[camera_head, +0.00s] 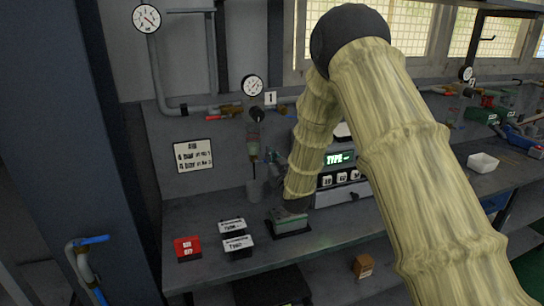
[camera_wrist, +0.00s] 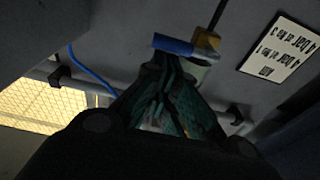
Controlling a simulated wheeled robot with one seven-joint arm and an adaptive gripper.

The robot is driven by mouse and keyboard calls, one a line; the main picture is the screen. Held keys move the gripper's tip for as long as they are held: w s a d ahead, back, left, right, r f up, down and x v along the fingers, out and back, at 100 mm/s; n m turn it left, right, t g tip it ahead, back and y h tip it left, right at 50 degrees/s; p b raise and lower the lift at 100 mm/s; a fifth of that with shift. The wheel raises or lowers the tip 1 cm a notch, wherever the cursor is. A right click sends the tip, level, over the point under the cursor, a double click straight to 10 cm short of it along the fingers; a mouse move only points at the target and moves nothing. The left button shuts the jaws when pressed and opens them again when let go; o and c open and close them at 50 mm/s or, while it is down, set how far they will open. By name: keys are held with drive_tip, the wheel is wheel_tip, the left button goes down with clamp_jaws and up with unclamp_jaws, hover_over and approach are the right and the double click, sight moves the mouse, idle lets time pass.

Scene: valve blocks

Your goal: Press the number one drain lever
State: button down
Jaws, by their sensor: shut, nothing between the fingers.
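The number one plate (camera_head: 270,98) hangs beside a gauge and brass fittings on the back wall. Below them is a small clear bowl (camera_head: 253,146). In the wrist view, a blue lever (camera_wrist: 172,44) sticks out from a brass valve (camera_wrist: 207,40). My gripper (camera_wrist: 165,62) is shut and empty, with its fingertips right at the blue lever; I cannot tell whether they touch. In the head view my gripper (camera_head: 271,158) is small, close to the wall below the bowl, partly hidden by my arm.
A printed sign (camera_head: 193,155) is on the wall left of the valve. A grey cup (camera_head: 255,190) stands below the bowl. A red block (camera_head: 188,248) and two labelled black blocks lie on the bench (camera_head: 205,208). A display unit (camera_head: 340,175) stands behind my arm.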

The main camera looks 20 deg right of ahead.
drive_tip(key=shift+d+f+m+b, duration=0.1)
drive_tip(key=shift+f+m+b, duration=0.25)
drive_tip(key=shift+m+b, duration=0.45)
wheel_tip(320, 180, down, 7)
drive_tip(key=a+m+g+h+b, duration=0.1)
drive_tip(key=m+h+b, duration=0.1)
drive_tip(key=m+b, duration=1.4)
drive_tip(key=shift+a+m+g, duration=0.25)
drive_tip(key=shift+m+g, duration=0.05)
drive_tip(key=shift+m, duration=0.8)
drive_tip(key=s+d+b, duration=0.1)
drive_tip(key=s+d, duration=0.1)
drive_tip(key=s, duration=0.7)
drive_tip(key=shift+d, duration=0.4)
